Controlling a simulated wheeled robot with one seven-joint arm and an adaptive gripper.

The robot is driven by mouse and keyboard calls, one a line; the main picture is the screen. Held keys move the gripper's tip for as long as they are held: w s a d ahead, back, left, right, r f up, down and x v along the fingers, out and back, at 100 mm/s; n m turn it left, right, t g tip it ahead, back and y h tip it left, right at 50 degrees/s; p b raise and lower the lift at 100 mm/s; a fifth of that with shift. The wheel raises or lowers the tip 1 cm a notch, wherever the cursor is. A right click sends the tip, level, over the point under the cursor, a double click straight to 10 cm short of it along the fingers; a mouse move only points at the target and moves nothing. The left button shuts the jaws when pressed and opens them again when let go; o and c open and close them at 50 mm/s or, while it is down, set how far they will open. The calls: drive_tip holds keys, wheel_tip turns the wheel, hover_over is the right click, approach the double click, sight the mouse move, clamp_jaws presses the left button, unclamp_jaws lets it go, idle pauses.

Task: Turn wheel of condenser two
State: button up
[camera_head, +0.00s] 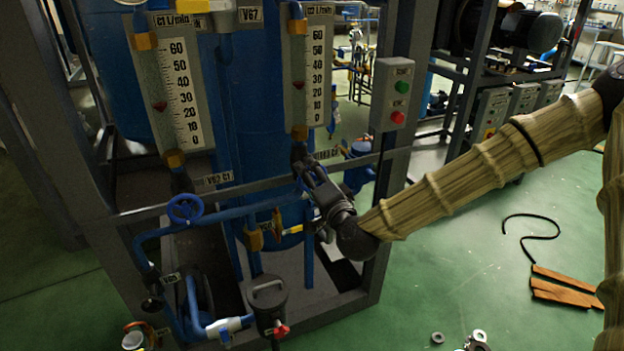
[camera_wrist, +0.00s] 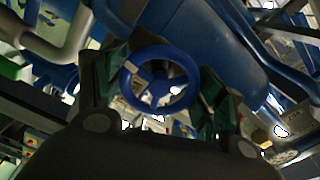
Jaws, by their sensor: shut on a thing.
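A blue three-spoke handwheel (camera_wrist: 159,86) shows in the wrist view, between the two fingers of my gripper (camera_wrist: 163,80). The fingers are shut on it from either side. In the head view my gripper (camera_head: 311,173) reaches in at the frame's crossbar, just below the right flow gauge (camera_head: 317,75) marked C2. There the gripper hides the handwheel it holds. A second blue handwheel (camera_head: 185,209), near a label reading V62 C1, sits to the left on the pipework, apart from my gripper.
The grey steel frame (camera_head: 395,140) and its crossbar stand close around my gripper. Blue pipes and a yellow-handled valve (camera_head: 290,229) lie below.

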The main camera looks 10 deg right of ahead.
drive_tip(key=o, duration=1)
drive_tip(key=shift+v, duration=3.75)
